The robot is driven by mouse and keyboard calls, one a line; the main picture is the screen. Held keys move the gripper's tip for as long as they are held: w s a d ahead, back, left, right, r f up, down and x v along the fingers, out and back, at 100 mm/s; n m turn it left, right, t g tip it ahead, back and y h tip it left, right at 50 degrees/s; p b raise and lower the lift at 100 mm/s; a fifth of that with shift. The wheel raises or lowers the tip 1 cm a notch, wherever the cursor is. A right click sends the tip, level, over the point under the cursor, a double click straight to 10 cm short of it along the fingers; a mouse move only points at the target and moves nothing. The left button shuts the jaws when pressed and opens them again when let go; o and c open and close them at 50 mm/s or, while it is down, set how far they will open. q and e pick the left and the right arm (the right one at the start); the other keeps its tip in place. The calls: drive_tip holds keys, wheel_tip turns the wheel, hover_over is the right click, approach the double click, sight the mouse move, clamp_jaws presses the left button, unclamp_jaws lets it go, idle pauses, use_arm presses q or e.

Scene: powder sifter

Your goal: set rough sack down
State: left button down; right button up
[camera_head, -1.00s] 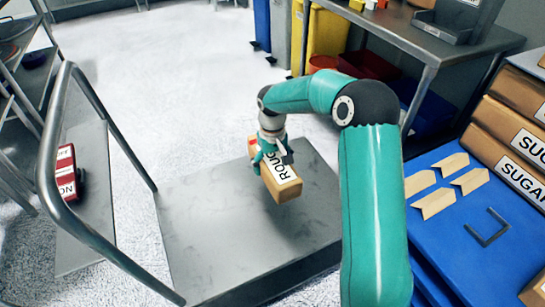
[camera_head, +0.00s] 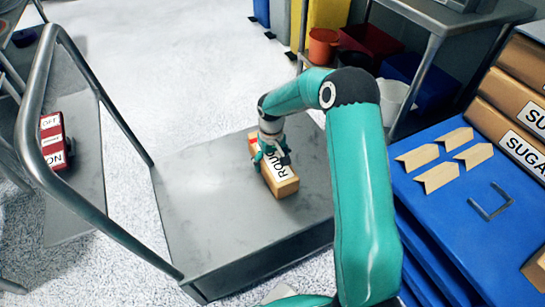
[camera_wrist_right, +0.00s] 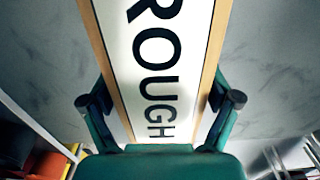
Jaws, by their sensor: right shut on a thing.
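The rough sack (camera_head: 284,184) is a tan block with a white label reading ROUGH. It lies at the right part of a grey metal platform (camera_head: 205,215) in the head view; it looks to be on or very close to the surface. My right gripper (camera_head: 271,158) is shut across the sack from above. In the right wrist view the label of the sack (camera_wrist_right: 155,60) runs away between the two fingers of the right gripper (camera_wrist_right: 160,105). The sack's underside is hidden. My left gripper is not in view.
A curved metal handrail (camera_head: 30,110) borders the platform's left. A red ON/OFF switch box (camera_head: 54,141) sits beyond it. At right, a blue surface (camera_head: 450,215) holds tan arrow pieces and sugar sacks (camera_head: 525,155). The platform's left half is bare.

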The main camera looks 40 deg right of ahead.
sight(272, 155)
drive_tip(key=shift+r, duration=0.1)
drive_tip(key=o, duration=1.6)
drive_tip(key=shift+c, duration=0.2)
wheel_tip(272, 155, up, 12)
drive_tip(key=p, duration=0.3)
drive_tip(key=shift+p, duration=0.4)
